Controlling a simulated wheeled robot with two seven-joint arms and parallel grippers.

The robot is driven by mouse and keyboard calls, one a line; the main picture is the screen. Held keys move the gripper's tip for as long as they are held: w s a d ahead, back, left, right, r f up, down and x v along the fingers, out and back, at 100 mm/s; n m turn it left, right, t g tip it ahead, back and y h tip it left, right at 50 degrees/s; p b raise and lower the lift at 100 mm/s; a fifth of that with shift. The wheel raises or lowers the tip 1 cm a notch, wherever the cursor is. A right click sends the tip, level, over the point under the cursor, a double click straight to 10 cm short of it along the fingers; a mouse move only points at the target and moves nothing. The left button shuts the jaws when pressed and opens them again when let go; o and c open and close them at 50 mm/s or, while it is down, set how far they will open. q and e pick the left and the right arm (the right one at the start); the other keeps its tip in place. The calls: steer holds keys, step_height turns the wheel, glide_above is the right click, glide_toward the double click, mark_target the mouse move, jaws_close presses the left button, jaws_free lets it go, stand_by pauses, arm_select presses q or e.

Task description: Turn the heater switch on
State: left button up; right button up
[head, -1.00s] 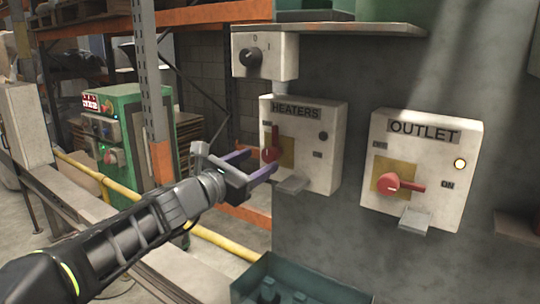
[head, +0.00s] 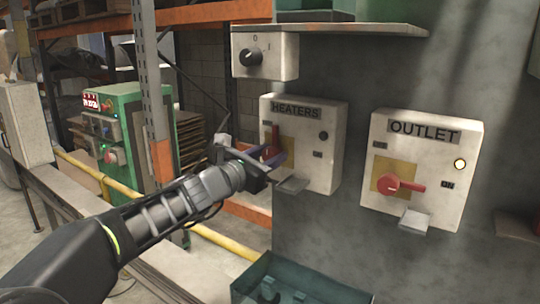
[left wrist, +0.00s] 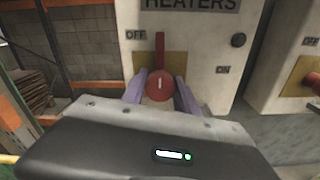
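The white HEATERS box (head: 330,160) is on the grey panel. Its red heater switch (head: 275,138) has its handle pointing straight up beside the OFF label (left wrist: 135,35); the ON label (left wrist: 222,70) is lower right. The box's indicator lamp (left wrist: 238,40) is dark. My left gripper (head: 272,156) is at the switch, with its purple fingers open on either side of the round red knob (left wrist: 159,86). The fingers look very near the knob's sides; I cannot tell whether they touch. My right gripper is out of view.
An OUTLET box (head: 440,150) with a red switch turned towards ON and a lit lamp is to the right. Small ledges (head: 292,185) jut out below both switches. A dial box (head: 285,55) is above, and a teal bin (head: 335,290) is below.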

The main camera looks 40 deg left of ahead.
arm_select(q)
jaws_close()
